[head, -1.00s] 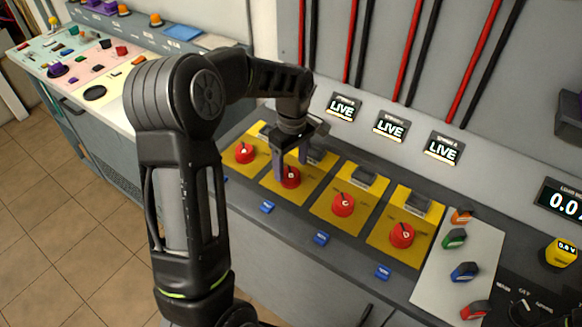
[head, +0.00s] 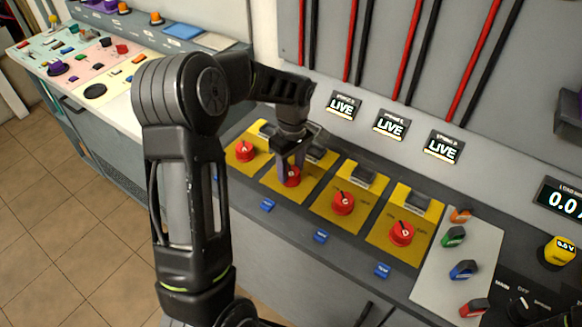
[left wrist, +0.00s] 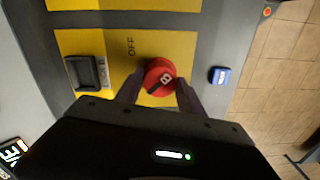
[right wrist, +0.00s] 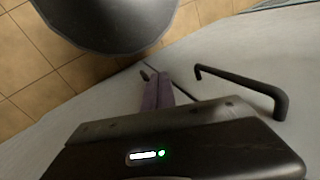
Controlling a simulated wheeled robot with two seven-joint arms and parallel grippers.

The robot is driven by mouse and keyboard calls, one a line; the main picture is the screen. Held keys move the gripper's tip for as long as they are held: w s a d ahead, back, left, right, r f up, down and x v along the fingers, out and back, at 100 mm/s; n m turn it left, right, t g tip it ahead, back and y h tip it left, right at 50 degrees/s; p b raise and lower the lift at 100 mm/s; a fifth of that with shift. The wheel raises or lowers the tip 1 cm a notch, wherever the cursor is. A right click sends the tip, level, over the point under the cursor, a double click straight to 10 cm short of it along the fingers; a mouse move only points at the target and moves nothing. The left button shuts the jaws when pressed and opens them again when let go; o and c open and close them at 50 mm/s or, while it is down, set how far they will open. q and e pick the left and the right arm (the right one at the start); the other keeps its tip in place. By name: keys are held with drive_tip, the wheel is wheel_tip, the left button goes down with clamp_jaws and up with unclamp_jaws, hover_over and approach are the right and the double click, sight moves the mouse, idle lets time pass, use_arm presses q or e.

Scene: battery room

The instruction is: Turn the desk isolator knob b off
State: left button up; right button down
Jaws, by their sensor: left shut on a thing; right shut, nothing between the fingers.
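The red isolator knob b (head: 292,178) sits on the second yellow plate from the left on the desk. In the left wrist view the knob (left wrist: 160,78) shows a white letter B and a dark pointer line, with "OFF" printed on the yellow plate (left wrist: 190,48). My left gripper (head: 291,168) points down at the knob, and in its wrist view its fingers (left wrist: 158,92) are closed on the two sides of the knob. My right gripper (right wrist: 157,88) is shut and empty, with a grey surface behind it; it is not in the head view.
Red knobs A (head: 245,151), C (head: 343,203) and D (head: 401,233) stand on neighbouring yellow plates. Blue labels (head: 320,237) line the front edge. Three "LIVE" displays (head: 390,125) are on the back panel. A dark handle (right wrist: 245,85) is near my right gripper.

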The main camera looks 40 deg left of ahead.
use_arm(q)
drive_tip(key=c, duration=0.4)
drive_tip(key=shift+c, duration=0.2)
drive_tip(key=shift+m, duration=0.3)
drive_tip(key=m+b, duration=0.1)
drive_tip(key=m, duration=0.2)
drive_tip(key=m+b, duration=0.1)
drive_tip(key=m, duration=0.3)
drive_tip(key=shift+m, duration=0.4)
drive_tip(key=m+b, duration=0.1)
drive_tip(key=m, duration=0.8)
drive_tip(key=shift+m+b, duration=0.3)
drive_tip(key=shift+b, duration=0.05)
